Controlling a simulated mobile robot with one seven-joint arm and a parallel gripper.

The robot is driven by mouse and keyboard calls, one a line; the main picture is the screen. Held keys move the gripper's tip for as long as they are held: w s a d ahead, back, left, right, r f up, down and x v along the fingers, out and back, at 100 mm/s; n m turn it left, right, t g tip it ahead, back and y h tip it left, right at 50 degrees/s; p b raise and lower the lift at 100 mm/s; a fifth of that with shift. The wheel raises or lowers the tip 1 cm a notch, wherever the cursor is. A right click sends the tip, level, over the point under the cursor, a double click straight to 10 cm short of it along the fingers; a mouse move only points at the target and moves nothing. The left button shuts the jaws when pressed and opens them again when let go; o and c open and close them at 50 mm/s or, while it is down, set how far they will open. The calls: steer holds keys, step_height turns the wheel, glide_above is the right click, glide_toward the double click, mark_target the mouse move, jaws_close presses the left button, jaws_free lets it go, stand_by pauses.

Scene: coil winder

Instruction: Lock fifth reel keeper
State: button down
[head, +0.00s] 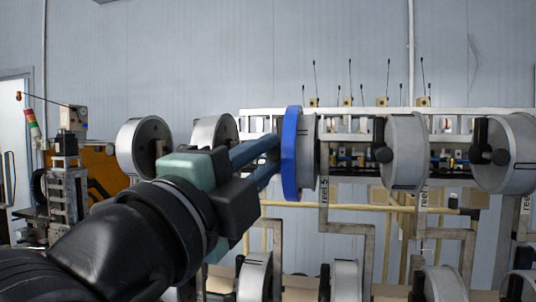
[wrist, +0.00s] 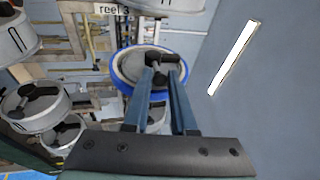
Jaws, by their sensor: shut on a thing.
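In the wrist view my gripper (wrist: 161,73) is shut on the black keeper. The keeper is hidden in the head view, and the fingers partly cover it in the wrist view.
Other grey reels stand on both sides, including one to the right (head: 407,152) with a black keeper. More reels (head: 345,281) hang below. A white rail (head: 470,113) runs behind, and bent grey posts (head: 325,205) rise between reels. A machine with an orange panel (head: 100,170) stands left.

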steer(key=shift+s+a+b, duration=0.25)
steer(key=shift+s+b, duration=0.05)
steer(key=shift+s, duration=0.5)
steer(key=c, duration=1.1)
jaws_free()
steer(key=shift+o, duration=1)
steer(key=shift+s, duration=0.1)
steer(key=r+b+v, duration=0.1)
steer(key=b+v, duration=0.1)
steer(key=v, duration=0.5)
steer(key=shift+a+r, duration=0.25)
steer(key=shift+r, duration=0.15)
